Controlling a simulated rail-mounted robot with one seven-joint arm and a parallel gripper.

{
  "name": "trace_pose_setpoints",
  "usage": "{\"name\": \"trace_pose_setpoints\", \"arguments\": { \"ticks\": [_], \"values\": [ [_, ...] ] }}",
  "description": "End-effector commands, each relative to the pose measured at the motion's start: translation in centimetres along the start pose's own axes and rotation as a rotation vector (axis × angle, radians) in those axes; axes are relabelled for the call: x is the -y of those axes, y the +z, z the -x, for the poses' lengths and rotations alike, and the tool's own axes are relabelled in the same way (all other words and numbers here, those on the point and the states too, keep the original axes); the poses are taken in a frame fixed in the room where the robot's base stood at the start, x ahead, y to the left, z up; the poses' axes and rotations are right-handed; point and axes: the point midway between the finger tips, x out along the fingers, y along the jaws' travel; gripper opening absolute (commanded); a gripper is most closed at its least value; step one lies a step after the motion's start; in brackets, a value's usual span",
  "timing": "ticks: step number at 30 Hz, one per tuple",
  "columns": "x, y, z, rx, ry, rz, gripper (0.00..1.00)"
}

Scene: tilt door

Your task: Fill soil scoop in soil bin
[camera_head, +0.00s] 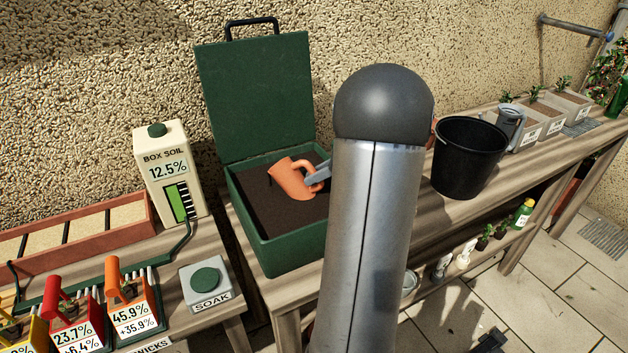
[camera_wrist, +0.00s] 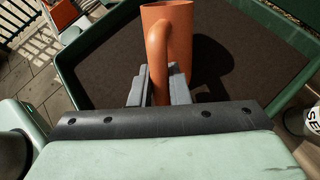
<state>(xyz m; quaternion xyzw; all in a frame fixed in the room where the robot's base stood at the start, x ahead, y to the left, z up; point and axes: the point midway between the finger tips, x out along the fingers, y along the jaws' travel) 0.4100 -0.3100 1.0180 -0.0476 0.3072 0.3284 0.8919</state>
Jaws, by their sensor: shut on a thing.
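The orange soil scoop (camera_head: 293,180) is tilted over the dark soil inside the green soil bin (camera_head: 290,256), whose lid (camera_head: 256,95) stands open against the wall. My gripper (camera_head: 318,179) is shut on the scoop's handle. In the wrist view the scoop (camera_wrist: 180,32) is upright in the picture, with its handle between the fingers of my gripper (camera_wrist: 160,88). Brown soil (camera_wrist: 115,55) lies beyond it, within the bin's green rim (camera_wrist: 68,72). The scoop's contents are hidden, and I cannot tell whether it touches the soil.
Left of the bin stand a "BOX SOIL" meter reading 12.5% (camera_head: 167,168) and a grey SOAK button box (camera_head: 207,283). A black bucket (camera_head: 467,158), a grey can (camera_head: 510,124) and planter boxes (camera_head: 550,118) stand to the right. My arm hides the bench's middle.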

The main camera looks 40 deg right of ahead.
Motion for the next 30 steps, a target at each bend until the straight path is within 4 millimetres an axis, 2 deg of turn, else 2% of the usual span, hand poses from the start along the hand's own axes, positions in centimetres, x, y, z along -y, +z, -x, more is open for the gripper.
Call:
{"name": "trace_pose_setpoints", "arguments": {
  "ticks": [12, 30],
  "values": [
    [-0.3, 0.9, 1.9, 0.237, -0.002, 0.046, 0.00],
    [-0.7, 3.0, 3.4, 0.594, 0.000, 0.117, 0.00]
  ]
}}
